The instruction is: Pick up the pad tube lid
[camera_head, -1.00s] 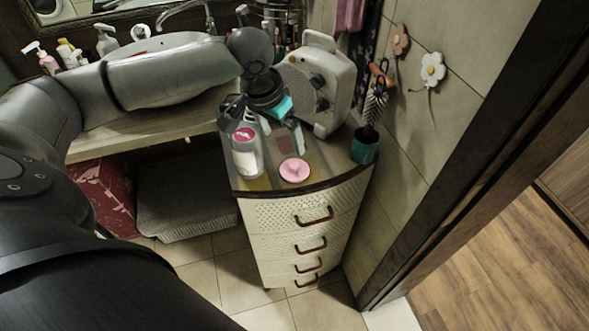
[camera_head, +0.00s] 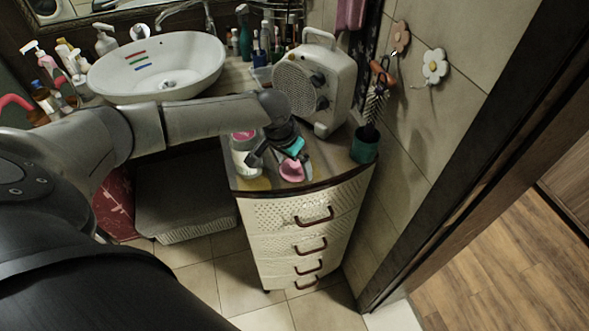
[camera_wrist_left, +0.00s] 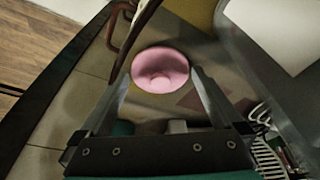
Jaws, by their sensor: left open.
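The pad tube lid is a round pink disc (camera_head: 291,171) with a raised middle, lying on the cabinet top near its front edge. It also shows in the left wrist view (camera_wrist_left: 160,69), just beyond and between the fingertips. My left gripper (camera_head: 284,165) is over the lid, pointing down, with its fingers apart and nothing between them; it partly hides the lid in the head view. A clear and white tube (camera_head: 244,164) with pink on top stands just left of the gripper. My right gripper is not in view.
The cabinet (camera_head: 300,222) has several drawers. The sink (camera_head: 160,66) and several bottles are at the back left.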

